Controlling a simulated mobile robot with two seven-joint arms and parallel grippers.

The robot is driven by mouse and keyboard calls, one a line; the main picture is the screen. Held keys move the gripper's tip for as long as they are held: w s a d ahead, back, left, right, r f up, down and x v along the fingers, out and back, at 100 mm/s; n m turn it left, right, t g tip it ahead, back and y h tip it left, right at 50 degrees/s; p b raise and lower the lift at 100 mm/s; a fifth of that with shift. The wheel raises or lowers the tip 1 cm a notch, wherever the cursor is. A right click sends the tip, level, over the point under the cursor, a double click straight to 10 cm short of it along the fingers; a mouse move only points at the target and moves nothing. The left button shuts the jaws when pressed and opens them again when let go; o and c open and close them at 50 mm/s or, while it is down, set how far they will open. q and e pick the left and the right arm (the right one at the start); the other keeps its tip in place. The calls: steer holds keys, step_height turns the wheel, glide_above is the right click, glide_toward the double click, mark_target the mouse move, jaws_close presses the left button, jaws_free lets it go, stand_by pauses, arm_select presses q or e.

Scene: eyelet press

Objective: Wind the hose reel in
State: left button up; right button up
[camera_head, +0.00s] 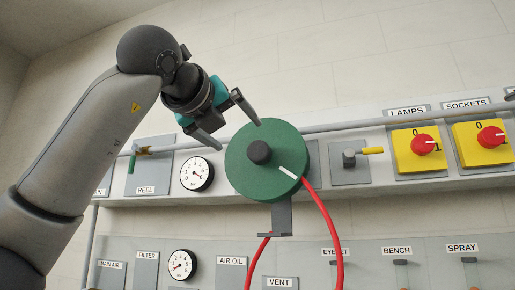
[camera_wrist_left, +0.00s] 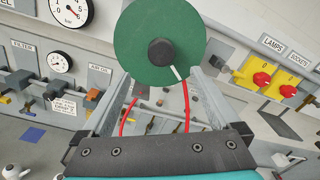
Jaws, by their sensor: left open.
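The hose reel (camera_head: 250,180) is a green disc with a black central knob (camera_head: 260,152) and a white mark near its rim. It sits on a grey bracket on the panel, and red hose (camera_head: 329,232) hangs below it. My left gripper (camera_head: 240,133) is open at the upper left of the reel, its fingers apart and empty. In the left wrist view the reel (camera_wrist_left: 150,22) shows beyond the two fingers (camera_wrist_left: 157,95), with the knob facing me. I cannot tell whether a finger touches the rim. My right gripper is not in view.
A pressure gauge (camera_head: 197,174) and a green-handled valve (camera_head: 132,163) above a REEL label are left of the reel. A yellow-handled valve (camera_head: 369,151) and yellow switches with red knobs (camera_head: 425,145) are to its right. A grey pipe runs behind the reel.

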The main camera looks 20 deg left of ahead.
mark_target(256, 149)
arm_select(q)
steer(key=w+p, duration=0.1)
steer(key=w, duration=0.2)
steer(key=w+p, duration=0.2)
steer(key=w, duration=0.2)
steer(key=w+d+p, duration=0.1)
steer(key=w, duration=0.3)
steer(key=shift+w+r, duration=0.1)
steer(key=shift+w, duration=0.15)
steer(key=shift+w+p, duration=0.4)
steer(key=shift+w, duration=0.15)
steer(key=shift+c, duration=0.3)
jaws_close()
